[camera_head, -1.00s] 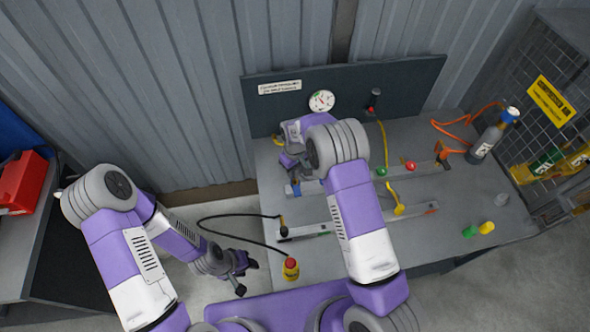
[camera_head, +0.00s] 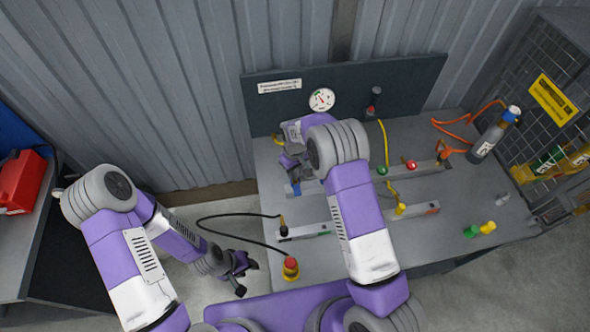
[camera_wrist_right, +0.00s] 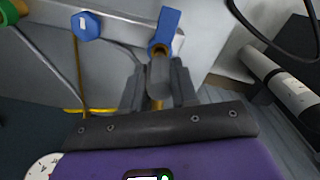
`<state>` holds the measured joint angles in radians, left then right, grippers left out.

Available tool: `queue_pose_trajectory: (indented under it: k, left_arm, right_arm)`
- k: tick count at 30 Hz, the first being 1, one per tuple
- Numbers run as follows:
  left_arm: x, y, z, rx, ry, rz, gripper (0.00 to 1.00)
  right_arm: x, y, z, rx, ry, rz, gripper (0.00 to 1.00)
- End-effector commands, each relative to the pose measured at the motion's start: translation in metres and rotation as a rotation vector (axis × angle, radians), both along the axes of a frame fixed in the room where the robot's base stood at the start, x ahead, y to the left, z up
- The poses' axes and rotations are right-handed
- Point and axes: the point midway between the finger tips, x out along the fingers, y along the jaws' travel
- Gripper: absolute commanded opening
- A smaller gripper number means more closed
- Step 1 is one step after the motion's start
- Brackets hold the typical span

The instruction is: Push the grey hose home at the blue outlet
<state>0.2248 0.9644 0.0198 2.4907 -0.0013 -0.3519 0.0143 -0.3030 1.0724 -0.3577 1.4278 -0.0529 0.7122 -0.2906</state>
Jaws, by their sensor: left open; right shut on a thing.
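My right gripper (camera_wrist_right: 158,88) is shut on a grey hose end (camera_wrist_right: 159,70) with brass showing at both ends. A blue lever-like part (camera_wrist_right: 166,28) sits just beyond its brass tip, beside the grey bar. I cannot tell whether the hose end is fully seated there. A blue hexagonal knob (camera_wrist_right: 86,25) is on the bar to the left. In the head view, the right gripper (camera_head: 291,163) is at the rear bar's left end, near a blue part (camera_head: 293,189), and my arm hides part of this. My left gripper (camera_head: 246,277) is open and empty, low beside the bench.
The rear bar carries a green knob (camera_head: 382,170) and a red knob (camera_head: 411,165). A black hose (camera_head: 240,214) loops left of the bench near a red-topped yellow button (camera_head: 290,266). A gas cylinder (camera_head: 487,141) stands right.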

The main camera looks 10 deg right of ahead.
Motion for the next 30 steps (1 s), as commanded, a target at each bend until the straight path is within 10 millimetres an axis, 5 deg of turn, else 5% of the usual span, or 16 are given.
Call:
queue_pose_trajectory:
  k: [30]
  left_arm:
    - [0.000, 0.000, -0.013, 0.000, 0.000, 0.000, 0.43]
  right_arm:
    - [0.000, 0.000, -0.016, 0.000, -0.001, 0.000, 0.00]
